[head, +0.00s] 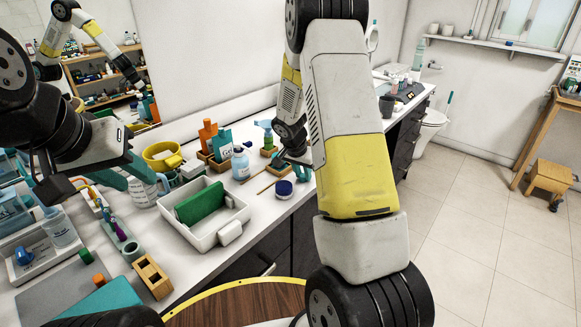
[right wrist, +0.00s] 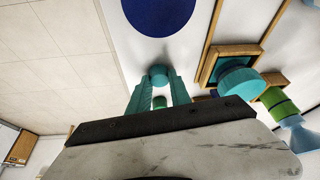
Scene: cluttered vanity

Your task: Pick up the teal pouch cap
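In the right wrist view a small teal cap (right wrist: 158,74) sits between the fingertips of my right gripper (right wrist: 160,84), filling most of the gap. I cannot tell whether both fingers press on it. A green piece (right wrist: 160,102) shows further back between the fingers. In the head view my right gripper (head: 302,172) is low at the counter's front edge, partly hidden by my arm, and the cap cannot be made out there. My left gripper (head: 122,178) is over the left part of the counter; its fingertips are unclear.
A dark blue round jar (head: 284,189) is close to my right gripper; it shows in the wrist view (right wrist: 158,14). Wooden trays with bottles (right wrist: 240,77) stand nearby. A white bin (head: 228,234) with a green block is left of the jar. Open floor lies right of the counter.

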